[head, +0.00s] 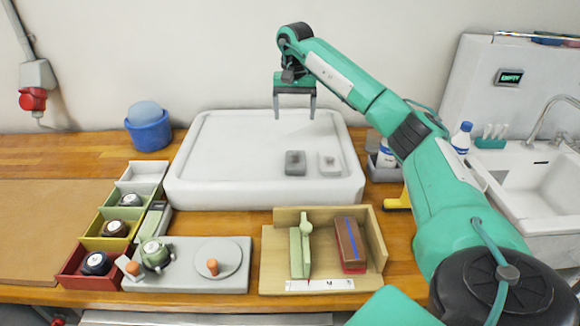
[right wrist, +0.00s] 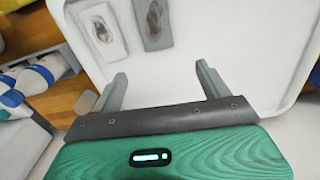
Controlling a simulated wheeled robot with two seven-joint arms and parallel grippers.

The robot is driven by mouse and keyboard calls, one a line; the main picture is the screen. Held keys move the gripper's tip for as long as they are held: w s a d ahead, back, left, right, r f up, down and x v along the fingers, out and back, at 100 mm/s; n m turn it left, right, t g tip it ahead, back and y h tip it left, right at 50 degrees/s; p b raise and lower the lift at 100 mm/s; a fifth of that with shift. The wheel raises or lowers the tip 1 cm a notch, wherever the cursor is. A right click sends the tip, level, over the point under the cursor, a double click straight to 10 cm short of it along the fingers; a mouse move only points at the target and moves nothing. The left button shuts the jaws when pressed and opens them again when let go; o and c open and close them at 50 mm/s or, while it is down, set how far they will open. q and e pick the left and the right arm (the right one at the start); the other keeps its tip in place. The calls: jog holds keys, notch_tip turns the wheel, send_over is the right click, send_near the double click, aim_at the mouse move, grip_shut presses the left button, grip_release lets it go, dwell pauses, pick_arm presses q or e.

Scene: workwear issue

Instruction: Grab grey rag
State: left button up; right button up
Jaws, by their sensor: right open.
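A dark grey folded piece, which looks like the grey rag (head: 295,168), lies flat on the white tray (head: 190,160), right of its middle. A paler, whitish piece (head: 329,170) lies just to its right. In the right wrist view the grey rag (right wrist: 153,38) and the pale piece (right wrist: 102,38) lie side by side at the top, beyond the fingertips. My right gripper (head: 294,112) is open and empty above the back part of the tray, fingers pointing down; it also shows in the right wrist view (right wrist: 162,75). It is apart from both pieces. My left gripper is not in view.
A blue tub (head: 149,134) stands left of the tray. Coloured bins (head: 88,262), a grey fixture board (head: 205,283) and a wooden holder (head: 270,270) stand in front. Bottles (head: 461,138) and a sink (head: 540,180) are at right. The tray's left half is bare.

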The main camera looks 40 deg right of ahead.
jog(key=p, duration=0.1)
send_over(296, 154)
jog(key=f, duration=0.7)
jog(key=shift+w+f, duration=0.25)
jog(key=shift+w, duration=0.05)
jog(key=shift+s+f, duration=0.1)
jog(key=shift+f, duration=0.15)
jog(key=shift+s+f+p, duration=0.1)
jog(key=shift+f+p, duration=0.25)
jog(key=shift+p, duration=0.05)
notch_tip(296, 154, down, 3)
jog(key=shift+f+p, duration=0.1)
jog(key=shift+p, duration=0.45)
jog(key=shift+f, duration=0.55)
jog(key=shift+c, duration=0.7)
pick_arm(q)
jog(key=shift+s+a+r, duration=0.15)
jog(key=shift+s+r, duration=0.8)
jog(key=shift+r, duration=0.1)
pick_arm(e)
jog(key=c, duration=0.9)
